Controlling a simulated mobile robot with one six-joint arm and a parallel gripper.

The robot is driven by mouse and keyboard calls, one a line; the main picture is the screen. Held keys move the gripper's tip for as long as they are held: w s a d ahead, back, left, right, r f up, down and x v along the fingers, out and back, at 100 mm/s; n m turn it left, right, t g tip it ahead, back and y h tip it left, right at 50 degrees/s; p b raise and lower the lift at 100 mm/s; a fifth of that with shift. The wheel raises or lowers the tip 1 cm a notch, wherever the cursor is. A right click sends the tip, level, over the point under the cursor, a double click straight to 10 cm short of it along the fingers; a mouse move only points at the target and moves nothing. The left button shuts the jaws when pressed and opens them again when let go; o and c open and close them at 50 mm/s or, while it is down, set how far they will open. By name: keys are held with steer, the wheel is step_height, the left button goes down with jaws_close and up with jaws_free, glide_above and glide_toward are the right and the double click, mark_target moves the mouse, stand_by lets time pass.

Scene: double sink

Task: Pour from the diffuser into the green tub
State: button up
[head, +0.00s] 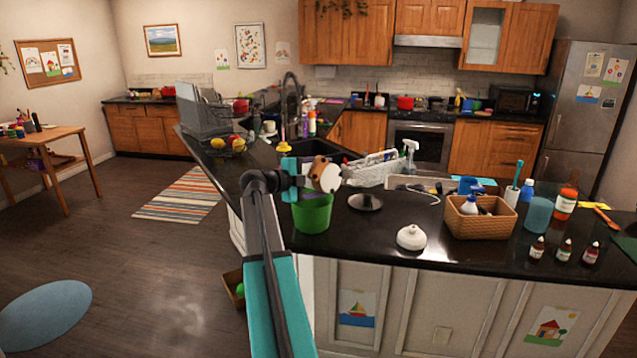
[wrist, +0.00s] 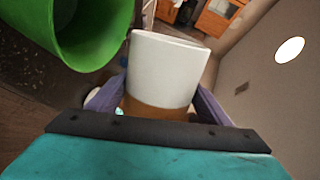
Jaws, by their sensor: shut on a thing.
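The diffuser (head: 327,177), a white cup-like body with a brown base, is held up over the counter in the head view, tipped on its side with the white end toward the right. My gripper (head: 308,178) is shut on it; in the wrist view the purple fingers flank the white and brown diffuser (wrist: 163,80). The green tub (head: 312,216) stands on the dark counter just below the diffuser, near the counter's edge. The tub (wrist: 85,40) also shows at the upper left of the wrist view, beside the diffuser. Whether anything flows out cannot be seen.
A white domed lid (head: 411,238) and a dark round disc (head: 365,202) lie right of the tub. A wicker basket (head: 480,222) with bottles stands further right. A grey caddy (head: 370,172) and the sink lie behind. The counter's front left stretch is clear.

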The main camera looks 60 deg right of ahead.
steer(key=shift+s, duration=0.15)
steer(key=shift+r+m, duration=0.1)
steer(key=shift+m, duration=0.2)
step_height(320, 180, up, 3)
steer(key=m+b, duration=0.1)
steer(key=m+t+b, duration=0.1)
steer(key=m, duration=0.1)
steer(key=shift+f+m+h, duration=0.2)
steer(key=shift+m+h, duration=0.1)
steer(key=shift+r+t, duration=0.15)
steer(key=shift+t, duration=0.15)
steer(key=shift+m, duration=0.3)
step_height(320, 180, up, 2)
steer(key=m+b, duration=0.3)
steer(key=shift+r+t+h, duration=0.1)
steer(key=shift+t+h, duration=0.2)
steer(key=shift+t, duration=0.1)
steer(key=shift+r+m, duration=0.4)
steer(key=shift+b, duration=0.3)
